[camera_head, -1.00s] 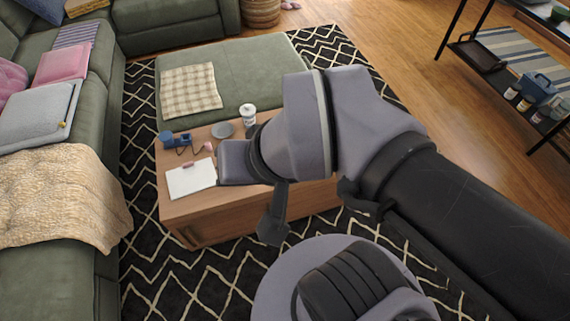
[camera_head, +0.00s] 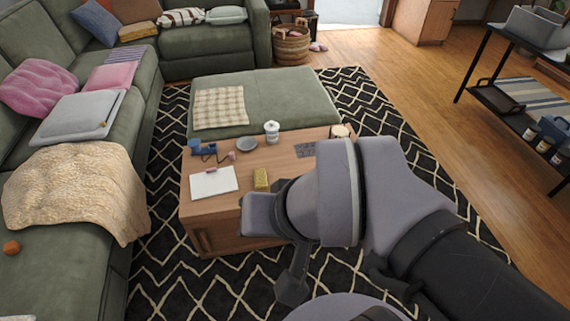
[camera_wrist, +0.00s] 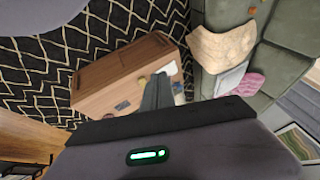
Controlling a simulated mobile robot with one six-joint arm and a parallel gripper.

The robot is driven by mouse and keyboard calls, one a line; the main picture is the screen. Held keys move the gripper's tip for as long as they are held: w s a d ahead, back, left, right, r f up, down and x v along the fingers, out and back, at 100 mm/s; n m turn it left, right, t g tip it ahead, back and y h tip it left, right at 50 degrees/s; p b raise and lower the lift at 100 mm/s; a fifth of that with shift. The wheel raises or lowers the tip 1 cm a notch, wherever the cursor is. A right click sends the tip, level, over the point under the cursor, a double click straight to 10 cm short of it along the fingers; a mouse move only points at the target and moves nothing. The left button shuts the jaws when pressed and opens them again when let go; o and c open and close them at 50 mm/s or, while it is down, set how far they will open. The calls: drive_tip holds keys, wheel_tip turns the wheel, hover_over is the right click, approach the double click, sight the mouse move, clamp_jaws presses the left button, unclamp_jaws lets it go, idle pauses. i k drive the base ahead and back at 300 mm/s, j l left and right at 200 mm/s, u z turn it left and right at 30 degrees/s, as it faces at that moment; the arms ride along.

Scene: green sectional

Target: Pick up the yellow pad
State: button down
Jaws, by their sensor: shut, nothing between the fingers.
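The yellow pad (camera_head: 261,179) is a small yellow block on the wooden coffee table (camera_head: 222,213), near its front edge. It lies just right of a white sheet or notepad (camera_head: 214,183). In the head view it is just above and behind my arm's end. In the wrist view a small yellow patch (camera_wrist: 142,80), which looks like the pad, shows beside the dark fingers. My gripper (camera_wrist: 159,78) is shut and empty, pointing toward the table from a distance. Its fingertips are not clear in the head view, where my arm covers the table's right part.
On the table are a blue item (camera_head: 196,147), a grey dish (camera_head: 247,145), a white lidded cup (camera_head: 272,132) and a dark flat item (camera_head: 305,150). A green ottoman (camera_head: 290,95) adjoins behind. The green sofa (camera_head: 70,270) lines the left. Patterned rug (camera_head: 165,265) surrounds the table.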

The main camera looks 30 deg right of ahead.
sight(259, 175)
drive_tip(key=i+j+z, duration=0.75)
drive_tip(key=i, duration=0.15)
drive_tip(key=i+j+z, duration=0.35)
